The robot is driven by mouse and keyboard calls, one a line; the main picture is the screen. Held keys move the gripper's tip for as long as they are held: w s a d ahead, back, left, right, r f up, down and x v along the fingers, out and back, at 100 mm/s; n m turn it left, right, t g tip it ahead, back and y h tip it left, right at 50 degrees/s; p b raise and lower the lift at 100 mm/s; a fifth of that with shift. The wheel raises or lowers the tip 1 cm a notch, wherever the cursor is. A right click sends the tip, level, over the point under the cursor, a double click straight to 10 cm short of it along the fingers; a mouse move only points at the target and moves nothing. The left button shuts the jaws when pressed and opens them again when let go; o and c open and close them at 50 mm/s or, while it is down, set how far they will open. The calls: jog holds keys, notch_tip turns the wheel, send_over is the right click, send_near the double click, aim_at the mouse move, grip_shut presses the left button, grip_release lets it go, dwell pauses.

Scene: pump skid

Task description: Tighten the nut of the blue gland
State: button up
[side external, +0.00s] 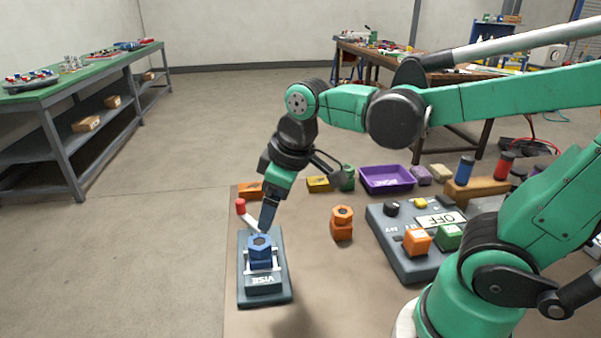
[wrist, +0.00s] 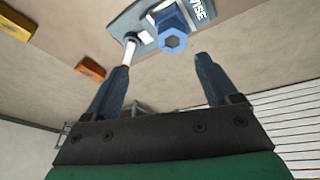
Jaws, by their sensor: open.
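The blue gland (side external: 261,250) sits upright in the jaws of the grey vise (side external: 266,291), with its hexagonal blue nut on top. In the wrist view the blue gland (wrist: 171,33) shows its hex end with a central opening, at the top of the picture and beyond my fingertips. My gripper (side external: 264,228) is just behind the gland in the side view. In the wrist view my gripper (wrist: 163,65) has its two fingers spread wide with nothing between them. I cannot tell from the side view whether a finger touches the vise or gland.
The vise's red-ended handle (side external: 240,206) is close to my fingers. An orange gland (side external: 342,223) stands to the right. Further right are a grey control box (side external: 408,265) with an OFF label and a purple tray (side external: 387,179). Bare mat lies in front of the orange gland.

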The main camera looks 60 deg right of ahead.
aim_at(259, 242)
jog(key=w+n+g, duration=0.1)
jog(key=a+n+g, duration=0.1)
jog(key=n, duration=0.1)
jog(key=shift+w+f, duration=0.35)
jog(key=shift+f, duration=0.05)
jog(key=shift+w+a+f+n+g, duration=0.2)
jog(key=shift+f+n+g, duration=0.05)
jog(key=shift+n+g, duration=0.2)
jog(key=shift+w+a+f+n+g, duration=0.15)
jog(key=shift+w+f+n+g, duration=0.1)
jog(key=shift+n+g, duration=0.2)
jog(key=shift+s+f, duration=0.1)
jog(key=shift+f, duration=2.6)
grip_shut()
